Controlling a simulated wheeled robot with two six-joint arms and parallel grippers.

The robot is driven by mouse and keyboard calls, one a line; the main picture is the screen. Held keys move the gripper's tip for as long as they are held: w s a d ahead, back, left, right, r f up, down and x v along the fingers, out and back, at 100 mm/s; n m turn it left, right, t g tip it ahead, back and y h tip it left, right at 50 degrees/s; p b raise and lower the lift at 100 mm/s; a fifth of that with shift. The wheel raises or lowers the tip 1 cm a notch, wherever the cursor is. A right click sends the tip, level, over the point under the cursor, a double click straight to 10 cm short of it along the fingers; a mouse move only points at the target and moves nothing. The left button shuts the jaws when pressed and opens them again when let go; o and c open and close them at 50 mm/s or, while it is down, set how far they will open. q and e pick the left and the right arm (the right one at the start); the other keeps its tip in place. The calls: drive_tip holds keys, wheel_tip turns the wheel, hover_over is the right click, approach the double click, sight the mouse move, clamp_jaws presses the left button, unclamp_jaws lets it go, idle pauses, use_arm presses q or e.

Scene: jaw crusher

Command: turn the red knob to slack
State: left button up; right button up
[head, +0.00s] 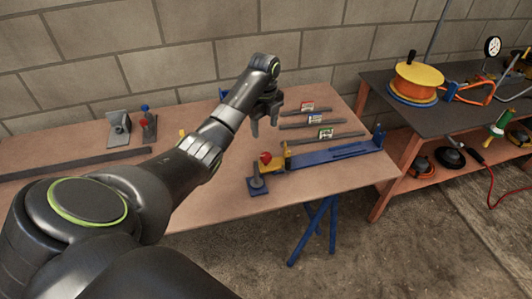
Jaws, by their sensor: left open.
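The red knob (265,158) sits at the left end of a blue bench device with a yellow part (271,165) and a long blue rail (335,153). A grey upright handle on a blue base (257,184) stands at its front left. My left gripper (264,132) is open and empty, pointing down just behind the red knob and apart from it. My right gripper is not in view. The knob's marking is too small to read.
Several grey bars with small labelled cards (307,106) lie behind the device. A second red knob on a small stand (145,108) and a grey bracket (119,127) are at the left. A dark side table (378,79) holds an orange reel (415,85).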

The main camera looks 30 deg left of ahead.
use_arm(q)
hover_over(266, 155)
wheel_tip(266, 155, down, 4)
drive_tip(key=shift+s+f, duration=0.1)
drive_tip(key=shift+f, duration=0.05)
wheel_tip(266, 155, down, 5)
drive_tip(key=shift+f, duration=0.15)
wheel_tip(266, 155, down, 2)
drive_tip(key=shift+f, duration=0.65)
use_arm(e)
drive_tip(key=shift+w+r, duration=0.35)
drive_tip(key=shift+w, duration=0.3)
use_arm(q)
drive_tip(key=shift+c, duration=0.2)
drive_tip(key=c, duration=0.9)
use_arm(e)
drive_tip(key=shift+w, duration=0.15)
